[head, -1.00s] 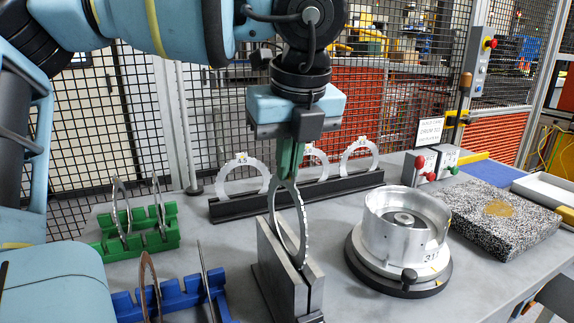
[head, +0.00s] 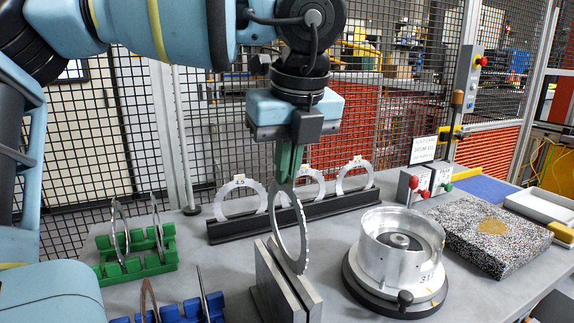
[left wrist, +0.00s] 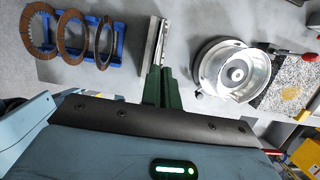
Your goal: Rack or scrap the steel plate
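My left gripper (head: 289,175) is shut on the top rim of a thin toothed steel plate (head: 302,235), a ring held upright and seen almost edge-on. The plate hangs over the grey slotted block (head: 268,280) of two upright slabs. Its lower rim overlaps the slot's top; I cannot tell whether it is just clear or still slightly inside. In the left wrist view the green fingers (left wrist: 162,88) point toward the block, with the plate edge-on. A blue rack (head: 190,310) and a green rack (head: 140,268) hold upright rings at left. My right gripper is not in view.
A black rack (head: 225,230) at the back holds three tagged rings. A silver drum (head: 375,240) on a dark round base stands right of the block. A speckled slab (head: 500,240), a control box (head: 425,180) and a white tray (head: 540,205) lie farther right. Mesh fencing stands behind.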

